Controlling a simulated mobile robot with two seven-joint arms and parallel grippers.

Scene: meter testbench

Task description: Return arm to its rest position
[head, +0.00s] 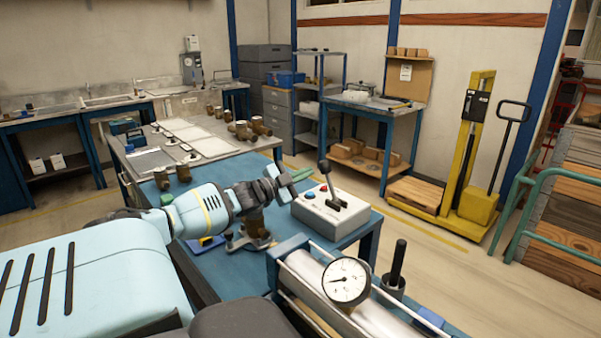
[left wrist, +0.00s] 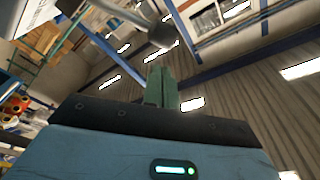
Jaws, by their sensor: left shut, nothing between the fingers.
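My left arm reaches in from the left over the blue bench (head: 215,262). My left gripper (head: 300,175) has green fingers, closed together with nothing between them. In the head view it is beside the black lever (head: 328,180) of a white control box (head: 331,213); whether the fingers touch the lever I cannot tell. The left wrist view also shows the closed green fingers (left wrist: 161,88) pointing up toward the ceiling side of the room. My right gripper does not show.
A round dial gauge (head: 346,281) on a metal cylinder stands at the bench's near edge, with a black upright handle (head: 397,263) beside it. A brass fitting on a stand (head: 250,240) is below my left wrist. A yellow lifter (head: 465,160) stands at right on open floor.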

